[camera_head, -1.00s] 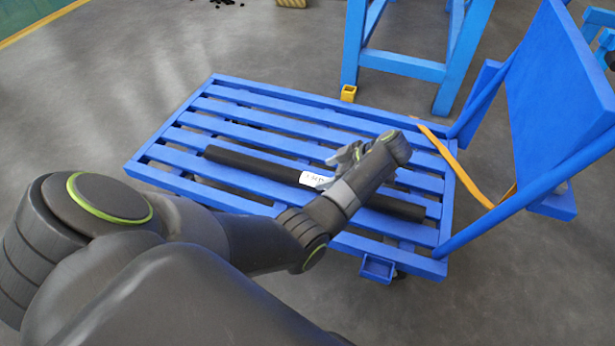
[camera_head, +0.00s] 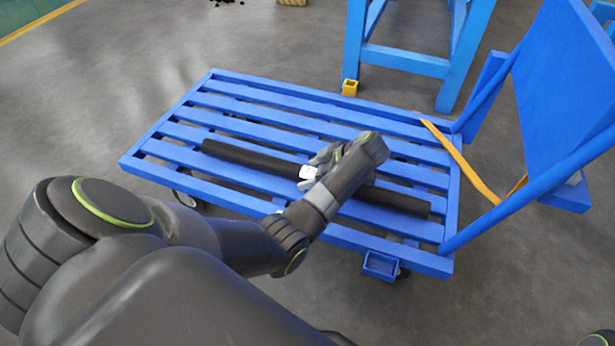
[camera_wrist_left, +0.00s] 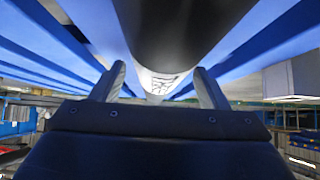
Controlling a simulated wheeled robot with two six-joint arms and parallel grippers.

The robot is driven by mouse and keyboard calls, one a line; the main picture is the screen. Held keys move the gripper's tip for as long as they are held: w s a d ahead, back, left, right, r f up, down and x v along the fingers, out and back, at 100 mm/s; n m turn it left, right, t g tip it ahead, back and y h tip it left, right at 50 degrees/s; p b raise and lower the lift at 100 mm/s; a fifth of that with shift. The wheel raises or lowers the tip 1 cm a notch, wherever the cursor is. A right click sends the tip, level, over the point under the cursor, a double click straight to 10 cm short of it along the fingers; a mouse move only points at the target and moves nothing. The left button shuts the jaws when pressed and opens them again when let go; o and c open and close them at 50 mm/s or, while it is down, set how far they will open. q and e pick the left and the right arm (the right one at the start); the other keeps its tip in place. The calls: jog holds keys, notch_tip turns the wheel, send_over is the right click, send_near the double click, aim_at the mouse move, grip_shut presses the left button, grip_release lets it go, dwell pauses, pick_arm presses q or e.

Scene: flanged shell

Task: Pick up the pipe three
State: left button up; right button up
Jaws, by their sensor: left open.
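The pipe is a long black cylinder (camera_head: 250,158) lying across the slats of the blue cart, with a white label (camera_head: 307,173) near its middle. My left gripper (camera_head: 318,163) is at the middle of the pipe, beside the label, and hides part of it. In the left wrist view the dark pipe (camera_wrist_left: 185,25) runs down from the top, its label (camera_wrist_left: 157,82) showing between the two spread fingers of the left gripper (camera_wrist_left: 160,86). I cannot tell whether the fingers touch it. My right gripper is out of view.
The blue slatted cart (camera_head: 265,91) has an upright blue panel (camera_head: 565,85) at the right and a yellow strap (camera_head: 460,160) near it. A blue stand (camera_head: 405,61) is behind the cart. Grey floor is free at the left.

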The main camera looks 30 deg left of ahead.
pick_arm(q)
jog(key=shift+a+f, duration=0.1)
grip_shut()
dwell(0.8)
